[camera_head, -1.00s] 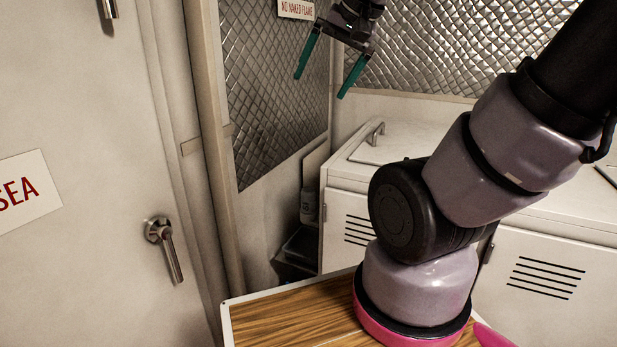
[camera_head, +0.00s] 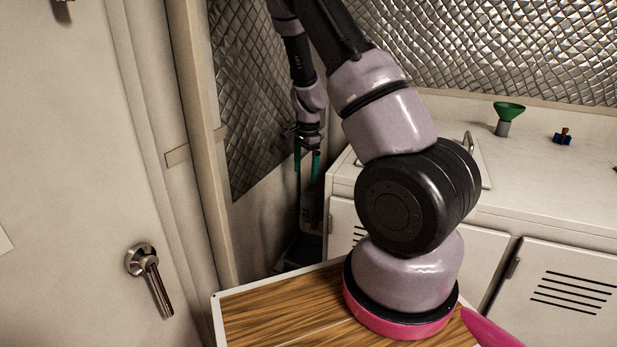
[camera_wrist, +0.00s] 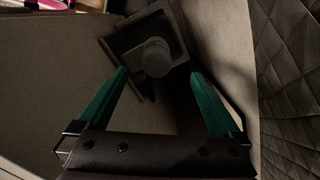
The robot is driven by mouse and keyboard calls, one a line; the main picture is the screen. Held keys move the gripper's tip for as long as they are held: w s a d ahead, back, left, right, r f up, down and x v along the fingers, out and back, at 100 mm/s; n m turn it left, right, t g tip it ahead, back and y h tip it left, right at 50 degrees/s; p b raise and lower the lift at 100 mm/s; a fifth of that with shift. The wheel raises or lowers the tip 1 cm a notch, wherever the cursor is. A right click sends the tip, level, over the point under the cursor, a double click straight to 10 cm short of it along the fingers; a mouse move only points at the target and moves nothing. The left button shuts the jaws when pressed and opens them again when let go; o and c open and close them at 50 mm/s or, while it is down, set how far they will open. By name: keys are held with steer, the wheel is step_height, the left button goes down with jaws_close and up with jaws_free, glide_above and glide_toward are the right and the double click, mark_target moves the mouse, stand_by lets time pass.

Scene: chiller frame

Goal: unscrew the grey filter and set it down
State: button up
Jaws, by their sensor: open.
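The grey filter (camera_wrist: 154,57) shows in the wrist view as a dim round top above a dark square frame, seen from above between my finger tips. In the head view a grey upright cylinder (camera_head: 310,208), which looks like the same filter, stands in the dark gap between the padded wall and the cabinet. My gripper (camera_head: 307,173) points down above it, with its two green fingers apart and nothing between them. In the wrist view the gripper (camera_wrist: 158,75) is also spread, and does not visibly touch the filter. The filter's lower part and thread are hard to make out.
The gap is narrow, between the quilted wall panel (camera_head: 262,125) and the white cabinet (camera_head: 480,255). A door with a metal handle (camera_head: 147,275) is at left.

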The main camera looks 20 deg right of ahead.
mark_target(308, 204)
steer(key=f, duration=0.1)
steer(key=d+f, duration=0.1)
steer(key=f, duration=0.1)
steer(key=shift+d+f+h, duration=0.1)
steer(key=shift+f+h, duration=0.05)
steer(key=shift+h, duration=0.15)
step_height(308, 204, down, 10)
steer(key=shift+f, duration=0.1)
jaws_close()
jaws_free()
steer(key=shift+m, duration=0.3)
